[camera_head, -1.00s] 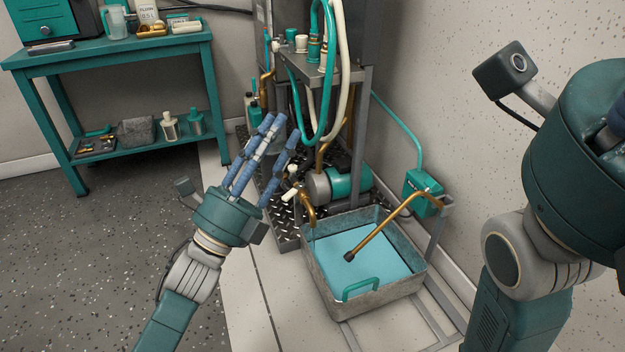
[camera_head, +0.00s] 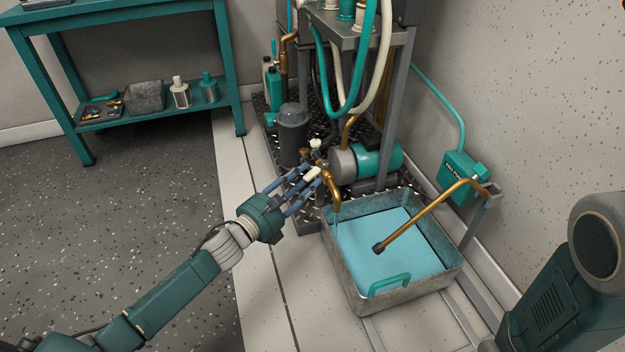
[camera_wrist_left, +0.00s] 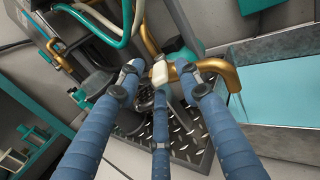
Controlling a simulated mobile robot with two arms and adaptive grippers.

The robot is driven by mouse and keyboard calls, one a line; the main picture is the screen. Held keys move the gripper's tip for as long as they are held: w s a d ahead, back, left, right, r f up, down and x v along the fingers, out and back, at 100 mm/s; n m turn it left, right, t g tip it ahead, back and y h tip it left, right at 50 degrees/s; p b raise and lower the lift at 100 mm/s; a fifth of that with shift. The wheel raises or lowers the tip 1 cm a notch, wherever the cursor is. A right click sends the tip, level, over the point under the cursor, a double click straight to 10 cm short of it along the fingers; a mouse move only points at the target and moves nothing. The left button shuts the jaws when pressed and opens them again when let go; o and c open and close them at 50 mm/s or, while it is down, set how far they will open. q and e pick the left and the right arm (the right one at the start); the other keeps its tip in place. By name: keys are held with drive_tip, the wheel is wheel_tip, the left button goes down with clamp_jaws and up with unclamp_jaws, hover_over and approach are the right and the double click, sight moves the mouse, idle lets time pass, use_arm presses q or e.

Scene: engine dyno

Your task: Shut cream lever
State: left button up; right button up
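In the left wrist view (camera_wrist_left: 162,85) the lever is just beyond the middle fingertip, between the two outer fingers. I cannot tell whether a finger touches it. The fingers partly hide the lever's base. My right gripper is out of view.
The metal pan (camera_head: 349,279) holds teal liquid and has a teal handle. A bent brass pipe (camera_head: 430,215) reaches over it. A white knob (camera_head: 316,144), a dark canister (camera_head: 292,135) and a teal pump (camera_head: 376,160) stand close behind. Floor to the left is clear.

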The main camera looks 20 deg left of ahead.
sight(317, 170)
use_arm(q)
drive_tip(key=shift+b+x, duration=0.55)
drive_tip(key=shift+x, duration=1.15)
clamp_jaws()
